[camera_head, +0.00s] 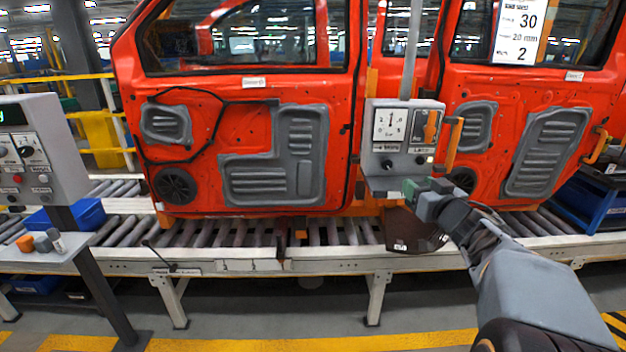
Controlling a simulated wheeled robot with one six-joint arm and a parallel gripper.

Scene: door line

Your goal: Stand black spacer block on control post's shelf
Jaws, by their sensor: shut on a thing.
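The control post (403,135) is a grey box with a dial, knobs and an orange handle, hanging on a pole in front of the red doors. Its small grey shelf (380,186) sticks out below the panel. My gripper (424,190) reaches in from the right, at the shelf's right side. It is shut on a small dark block (438,185), which looks like the black spacer block. The gripper partly hides the block and the shelf's right part. I cannot tell whether the block touches the shelf.
Red car doors (240,130) stand on a roller conveyor (130,235) behind the post. A dark, labelled plate-like thing (412,232) is below my gripper. At left, a side table (25,262) carries small orange and grey pieces (42,243) beside a grey control box (38,150).

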